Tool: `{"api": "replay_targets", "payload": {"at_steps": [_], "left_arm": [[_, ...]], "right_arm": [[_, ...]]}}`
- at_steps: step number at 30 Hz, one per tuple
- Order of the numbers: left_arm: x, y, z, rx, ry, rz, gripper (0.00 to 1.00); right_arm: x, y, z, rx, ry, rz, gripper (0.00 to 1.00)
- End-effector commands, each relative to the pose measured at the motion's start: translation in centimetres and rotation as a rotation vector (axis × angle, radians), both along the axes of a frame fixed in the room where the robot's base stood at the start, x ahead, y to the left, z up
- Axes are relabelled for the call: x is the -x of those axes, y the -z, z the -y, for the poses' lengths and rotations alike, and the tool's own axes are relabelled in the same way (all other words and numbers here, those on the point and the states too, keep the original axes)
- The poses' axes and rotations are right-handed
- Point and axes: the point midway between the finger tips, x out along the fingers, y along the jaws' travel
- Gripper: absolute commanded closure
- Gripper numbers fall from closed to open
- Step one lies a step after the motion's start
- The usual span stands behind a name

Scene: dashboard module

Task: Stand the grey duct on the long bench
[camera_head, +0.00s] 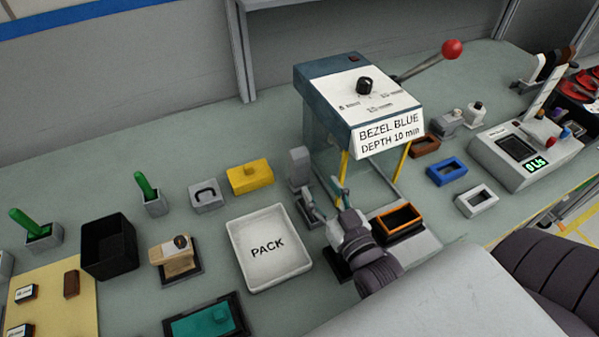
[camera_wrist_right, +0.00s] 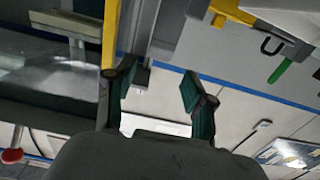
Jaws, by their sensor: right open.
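A grey upright block, which looks like the grey duct (camera_head: 299,166), stands beside the left side of the press on the long bench (camera_head: 200,135). A dark stand shows at its foot. My right gripper (camera_head: 324,194) is open and empty, just right of and in front of the block, without visible contact. In the right wrist view, tilted upside down, the open fingers (camera_wrist_right: 158,74) point towards a grey upright shape that seems to be the duct (camera_wrist_right: 166,30); its edges are hard to separate there. My left gripper is out of view.
The blue press (camera_head: 325,80), labelled BEZEL BLUE, stands close to my right gripper, with an orange-rimmed tray (camera_head: 382,231) in front. A white PACK tray (camera_head: 241,270) and yellow block (camera_head: 262,184) lie left. Bare bench lies behind the yellow block.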

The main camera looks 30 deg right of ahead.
Motion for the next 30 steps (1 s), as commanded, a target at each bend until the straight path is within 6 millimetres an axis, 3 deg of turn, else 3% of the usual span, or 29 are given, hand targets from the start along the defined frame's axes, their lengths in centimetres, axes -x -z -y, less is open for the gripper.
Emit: {"api": "replay_targets", "payload": {"at_steps": [6, 14, 21, 30], "left_arm": [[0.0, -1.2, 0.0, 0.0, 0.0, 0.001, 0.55], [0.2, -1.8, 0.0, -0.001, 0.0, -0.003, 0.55], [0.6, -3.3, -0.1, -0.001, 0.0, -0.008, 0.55], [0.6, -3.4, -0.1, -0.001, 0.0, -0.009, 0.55]], "right_arm": [[-4.3, -0.3, 0.2, 0.001, 0.0, 0.002, 0.46], [-6.3, -0.5, 0.3, 0.001, 0.0, 0.002, 0.46], [-9.8, -1.0, 0.4, 0.001, 0.0, 0.001, 0.46], [-10.9, -0.7, 0.4, 0.001, 0.0, 0.0, 0.46]]}}
